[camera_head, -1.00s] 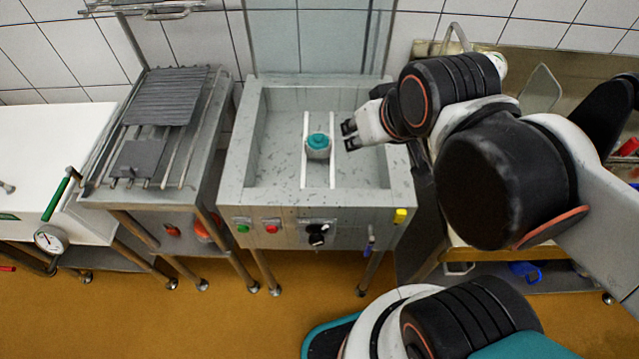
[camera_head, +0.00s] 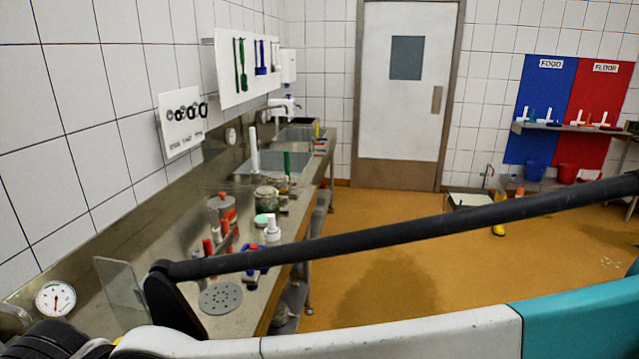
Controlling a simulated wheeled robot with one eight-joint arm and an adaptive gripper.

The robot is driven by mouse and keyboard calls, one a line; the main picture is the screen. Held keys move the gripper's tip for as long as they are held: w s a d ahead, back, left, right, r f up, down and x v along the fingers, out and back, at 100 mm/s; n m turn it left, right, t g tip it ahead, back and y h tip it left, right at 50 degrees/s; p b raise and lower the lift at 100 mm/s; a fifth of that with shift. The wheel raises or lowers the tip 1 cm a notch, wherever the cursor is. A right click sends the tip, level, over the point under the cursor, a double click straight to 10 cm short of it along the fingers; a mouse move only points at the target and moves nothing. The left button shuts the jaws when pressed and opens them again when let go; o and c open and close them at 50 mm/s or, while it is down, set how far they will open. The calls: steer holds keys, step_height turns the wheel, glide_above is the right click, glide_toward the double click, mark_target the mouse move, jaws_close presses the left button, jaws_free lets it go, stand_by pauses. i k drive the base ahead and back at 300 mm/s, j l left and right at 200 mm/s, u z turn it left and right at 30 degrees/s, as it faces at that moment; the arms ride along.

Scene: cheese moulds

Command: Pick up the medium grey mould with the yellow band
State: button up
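I cannot make out a medium grey mould with a yellow band in the present view. Small items stand on the steel counter (camera_head: 180,275) at left. Among them are a grey container with an orange-red top (camera_head: 222,207) and glass jars (camera_head: 266,198), but no yellow band shows on them. My gripper is out of view. Parts of my own arm, black, white and teal, cross the bottom and middle of the picture and hide the counter's near end.
A clear panel (camera_head: 120,290), a dial gauge (camera_head: 55,299), a perforated grey disc (camera_head: 220,298) and a white bottle (camera_head: 272,229) are on or by the counter. Sinks (camera_head: 277,160) lie farther back. The orange floor (camera_head: 400,240) is largely open towards the door (camera_head: 405,90).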

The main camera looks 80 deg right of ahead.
mark_target(281, 181)
steer(key=z, duration=2.5)
steer(key=u, duration=3)
steer(key=z, duration=3)
steer(key=i+l, duration=0.15)
steer(key=l, duration=0.25)
steer(key=i+l, duration=0.1)
steer(key=l, duration=0.3)
steer(key=i+l+u, duration=0.1)
steer(key=l, duration=0.3)
steer(key=i, duration=0.05)
